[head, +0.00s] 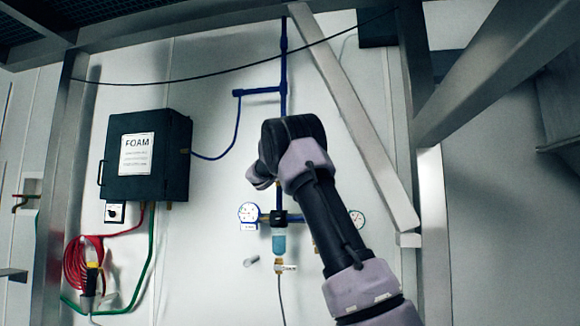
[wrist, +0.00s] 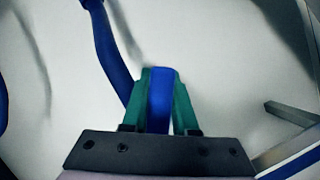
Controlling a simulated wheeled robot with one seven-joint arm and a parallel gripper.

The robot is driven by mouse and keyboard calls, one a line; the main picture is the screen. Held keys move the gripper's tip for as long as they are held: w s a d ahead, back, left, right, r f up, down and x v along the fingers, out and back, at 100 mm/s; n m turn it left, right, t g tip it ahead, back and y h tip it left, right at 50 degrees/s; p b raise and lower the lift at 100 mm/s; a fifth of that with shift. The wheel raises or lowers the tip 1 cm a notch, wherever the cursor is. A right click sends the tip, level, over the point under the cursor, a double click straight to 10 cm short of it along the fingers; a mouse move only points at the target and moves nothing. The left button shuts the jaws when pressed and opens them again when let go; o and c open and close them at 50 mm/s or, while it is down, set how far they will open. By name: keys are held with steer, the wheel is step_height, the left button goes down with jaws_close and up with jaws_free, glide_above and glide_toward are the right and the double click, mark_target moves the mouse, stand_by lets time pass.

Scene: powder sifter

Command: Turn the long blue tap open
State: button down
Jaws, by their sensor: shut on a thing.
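The long blue tap (wrist: 161,98) stands between the green fingers of my gripper (wrist: 160,73) in the wrist view. The fingers are shut on it, one on each side. In the wrist view a blue pipe (wrist: 112,48) runs from the top down to just left of the fingers. In the head view my arm covers the gripper and the tap, so the tap's angle and its joint to the pipe are hidden there. The blue pipe (head: 284,75) shows above my arm on the white wall.
A dark FOAM box (head: 170,155) hangs at left, with a red hose (head: 82,262) below. A gauge (head: 249,212) and a filter bowl (head: 279,243) sit below my gripper's area. A slanted metal beam (head: 355,120) and an upright post (head: 410,100) stand close on the right.

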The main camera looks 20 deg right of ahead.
steer(key=shift+w+a, duration=0.1)
steer(key=shift+a, duration=0.05)
stand_by(0.3)
steer(key=c, duration=0.7)
jaws_free()
